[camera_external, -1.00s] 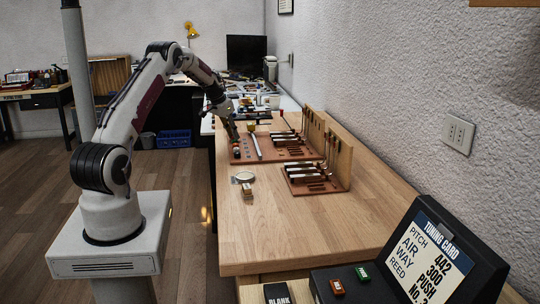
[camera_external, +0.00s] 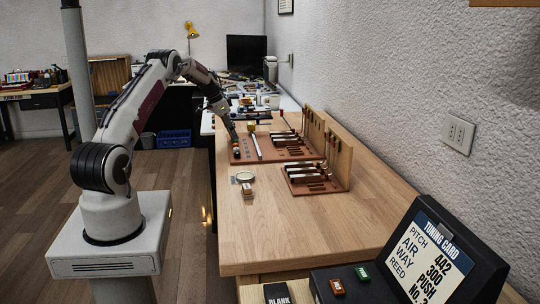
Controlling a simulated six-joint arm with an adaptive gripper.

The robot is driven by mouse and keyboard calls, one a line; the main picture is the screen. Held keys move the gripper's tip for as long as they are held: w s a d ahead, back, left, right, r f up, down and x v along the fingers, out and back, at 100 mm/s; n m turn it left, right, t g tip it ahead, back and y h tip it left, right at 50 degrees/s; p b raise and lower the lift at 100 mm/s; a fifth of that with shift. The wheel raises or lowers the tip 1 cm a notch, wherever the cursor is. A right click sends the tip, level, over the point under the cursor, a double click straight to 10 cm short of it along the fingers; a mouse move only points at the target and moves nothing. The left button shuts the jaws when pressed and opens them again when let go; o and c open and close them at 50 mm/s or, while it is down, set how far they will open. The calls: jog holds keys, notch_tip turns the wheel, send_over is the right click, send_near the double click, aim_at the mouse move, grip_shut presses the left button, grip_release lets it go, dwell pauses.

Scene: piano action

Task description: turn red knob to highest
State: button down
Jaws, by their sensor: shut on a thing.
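My gripper (camera_external: 233,138) is at the left end of the brown piano-action board (camera_external: 268,155) on the wooden bench. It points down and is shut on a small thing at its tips. A small reddish-orange spot (camera_external: 236,149) shows just under the fingertips; it appears to be the red knob. Its marking and exact turn are too small to read, and the fingers partly hide it. A pale upright bar (camera_external: 255,146) stands to the right of my gripper on the same board.
A second small action model (camera_external: 313,180) stands nearer on the bench. A round pale dish (camera_external: 244,177) and a small brass-coloured block (camera_external: 248,190) lie in front. The tuning card (camera_external: 430,262) stands at the front right. The bench's near middle is clear.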

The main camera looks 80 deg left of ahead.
jog(key=shift+d+f, duration=0.1)
jog(key=c, duration=1.9)
grip_release()
jog(key=shift+n, duration=0.5)
jog(key=shift+n+g+y, duration=0.3)
jog(key=shift+n+y, duration=0.4)
jog(key=shift+n, duration=1)
jog(key=shift+w+d+n+g+y, duration=0.1)
jog(key=shift+n+g+y, duration=0.25)
jog(key=shift+n, duration=0.9)
jog(key=shift+w+d+n+g+y, duration=0.1)
jog(key=shift+n+g+y, duration=0.25)
jog(key=shift+n, duration=0.9)
